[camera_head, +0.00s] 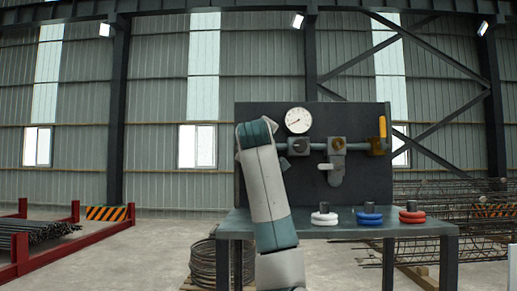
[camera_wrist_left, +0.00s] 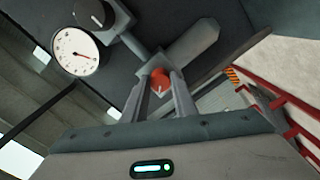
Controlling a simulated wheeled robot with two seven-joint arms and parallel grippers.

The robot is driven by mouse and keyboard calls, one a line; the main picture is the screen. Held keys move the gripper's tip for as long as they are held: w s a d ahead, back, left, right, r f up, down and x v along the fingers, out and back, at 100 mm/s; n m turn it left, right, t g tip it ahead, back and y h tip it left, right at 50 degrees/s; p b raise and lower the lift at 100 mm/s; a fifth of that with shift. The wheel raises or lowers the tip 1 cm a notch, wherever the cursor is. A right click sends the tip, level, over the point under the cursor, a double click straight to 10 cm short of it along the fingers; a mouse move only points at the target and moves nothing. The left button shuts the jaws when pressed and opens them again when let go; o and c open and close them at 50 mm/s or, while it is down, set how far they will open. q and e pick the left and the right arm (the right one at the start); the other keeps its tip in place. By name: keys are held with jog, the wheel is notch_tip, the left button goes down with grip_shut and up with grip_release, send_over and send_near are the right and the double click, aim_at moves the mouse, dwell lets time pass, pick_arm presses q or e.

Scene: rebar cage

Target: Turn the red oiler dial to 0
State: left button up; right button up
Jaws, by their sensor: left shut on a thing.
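The red dial (camera_wrist_left: 160,76) shows in the left wrist view, with a small pale mark on its face pointing towards the bottom of the picture. Its scale numbers cannot be read. My left gripper (camera_wrist_left: 159,86) is shut on the dial, one finger on each side of it. A grey rounded body (camera_wrist_left: 195,40) is right behind the dial. In the head view my left arm rises in front of the panel's left part and hides the dial and the left gripper. My right gripper is in neither view.
A dark panel (camera_head: 270,113) carries a round gauge (camera_head: 298,120), a pipe with fittings and a yellow handle (camera_head: 382,127). White (camera_head: 324,219), blue (camera_head: 369,218) and red (camera_head: 412,217) rings with dark stubs stand on the bench (camera_head: 345,232). Rebar lies at both sides.

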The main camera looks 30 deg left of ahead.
pick_arm(q)
jog(key=shift+n, duration=0.5)
jog(key=o, duration=1)
jog(key=shift+s, duration=0.1)
jog(key=shift+o, duration=0.2)
jog(key=shift+s, duration=0.1)
jog(key=b+v, duration=0.9)
jog(key=v, duration=0.8)
jog(key=shift+d, duration=0.2)
